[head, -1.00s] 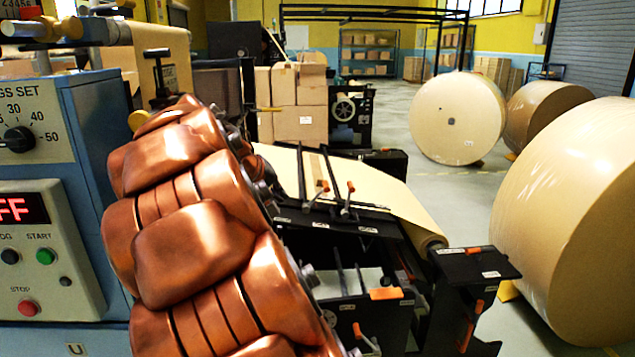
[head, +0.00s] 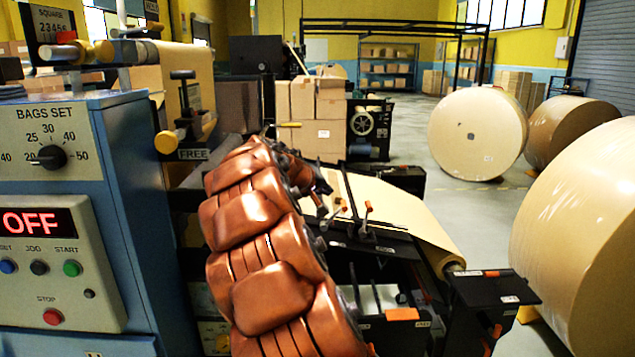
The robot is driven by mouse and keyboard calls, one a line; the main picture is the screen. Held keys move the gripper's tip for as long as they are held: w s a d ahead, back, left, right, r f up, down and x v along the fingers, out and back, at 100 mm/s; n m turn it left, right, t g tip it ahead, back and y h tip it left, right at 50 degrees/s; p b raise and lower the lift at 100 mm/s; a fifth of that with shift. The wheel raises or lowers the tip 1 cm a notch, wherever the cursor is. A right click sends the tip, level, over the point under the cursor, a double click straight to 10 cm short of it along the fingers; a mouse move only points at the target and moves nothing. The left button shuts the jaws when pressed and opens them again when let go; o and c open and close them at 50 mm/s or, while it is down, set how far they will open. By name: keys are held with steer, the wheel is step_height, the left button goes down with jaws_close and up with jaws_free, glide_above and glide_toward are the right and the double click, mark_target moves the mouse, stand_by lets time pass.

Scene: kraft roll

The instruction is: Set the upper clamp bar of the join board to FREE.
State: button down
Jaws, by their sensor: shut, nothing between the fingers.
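The join board (head: 375,238) is a black plate below the kraft paper web (head: 395,203), right of my copper-coloured arm. Two thin dark levers with orange tips stand on it, a left lever (head: 340,205) and a right lever (head: 368,210). Small white labels on its front edge are too small to read. I cannot tell which bar is the upper clamp bar or how it is set. My gripper (head: 322,187) is a dark shape at the arm's far end, near the left lever. It is shut and partly hidden by the arm; contact with the lever cannot be made out.
A blue control cabinet (head: 130,200) with an OFF display (head: 37,222) stands at left. A black stand (head: 490,295) with orange handles is at front right. Large kraft rolls (head: 480,135) stand on the right floor. Stacked cartons (head: 318,115) are behind the web.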

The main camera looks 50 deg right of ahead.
mark_target(345, 205)
steer(key=shift+s+d+f+p, duration=0.2)
steer(key=shift+s+d+f, duration=0.2)
steer(key=shift+f, duration=0.2)
steer(key=shift+s+d+f+p, duration=0.3)
steer(key=shift+d+f, duration=0.15)
steer(key=shift+f, duration=0.15)
steer(key=shift+s+d+f+p, duration=0.15)
steer(key=shift+s+d+f, duration=0.25)
steer(key=shift+f, duration=0.2)
steer(key=shift+d, duration=0.1)
steer(key=shift+s+d+f+m+t+y+b, duration=0.7)
steer(key=shift+s+f+m+t+y+b, duration=0.15)
steer(key=shift+b, duration=0.25)
steer(key=shift+s+d+f+m+t+y+b, duration=0.55)
steer(key=shift+s+d+f+t+y+b, duration=0.15)
steer(key=shift+s+t+y, duration=0.25)
steer(key=shift+a+f, duration=0.1)
steer(key=shift+f, duration=0.05)
steer(key=w+d+r+b+v, duration=0.1)
steer(key=w+r+b+v, duration=0.1)
steer(key=v, duration=1.1)
